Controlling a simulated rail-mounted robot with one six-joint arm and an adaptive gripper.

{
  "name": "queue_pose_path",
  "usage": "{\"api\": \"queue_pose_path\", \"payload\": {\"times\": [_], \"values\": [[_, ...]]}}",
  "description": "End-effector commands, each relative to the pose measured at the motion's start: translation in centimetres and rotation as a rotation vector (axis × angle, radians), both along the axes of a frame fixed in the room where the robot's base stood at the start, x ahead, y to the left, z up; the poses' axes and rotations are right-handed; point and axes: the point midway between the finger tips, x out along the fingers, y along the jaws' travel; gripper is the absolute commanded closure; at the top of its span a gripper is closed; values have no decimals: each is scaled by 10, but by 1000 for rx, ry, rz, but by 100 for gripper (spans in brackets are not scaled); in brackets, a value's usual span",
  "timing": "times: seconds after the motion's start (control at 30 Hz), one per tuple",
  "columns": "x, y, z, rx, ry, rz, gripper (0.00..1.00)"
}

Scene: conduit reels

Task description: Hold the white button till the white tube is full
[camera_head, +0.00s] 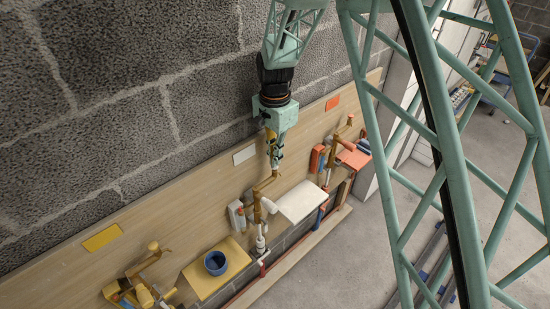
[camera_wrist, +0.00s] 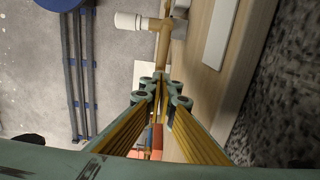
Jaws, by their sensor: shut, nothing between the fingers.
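My gripper (camera_head: 275,163) is shut and empty. It points down in front of the wooden board, close above the brass pipework (camera_head: 264,187) of the white station; I cannot tell whether it touches. In the wrist view its fingertips (camera_wrist: 162,88) meet beside a brass pipe with a white cap (camera_wrist: 128,22). In the head view a small white box (camera_head: 237,215) sits left of the pipe, below the gripper. A white tubular piece (camera_head: 260,243) hangs under the pipe. I cannot make out a white button for certain, nor how full the tube is.
A white shelf (camera_head: 301,202) juts out right of the pipe. Yellow fittings (camera_head: 140,288) are at lower left, a red box (camera_head: 317,158) at right. A white plate (camera_head: 244,154) is on the board.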

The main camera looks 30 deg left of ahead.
Motion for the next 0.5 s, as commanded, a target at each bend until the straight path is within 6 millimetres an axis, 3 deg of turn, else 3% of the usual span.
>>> {"api": "queue_pose_path", "payload": {"times": [0.5], "values": [[0,0,-19,0,0,0,100]]}}
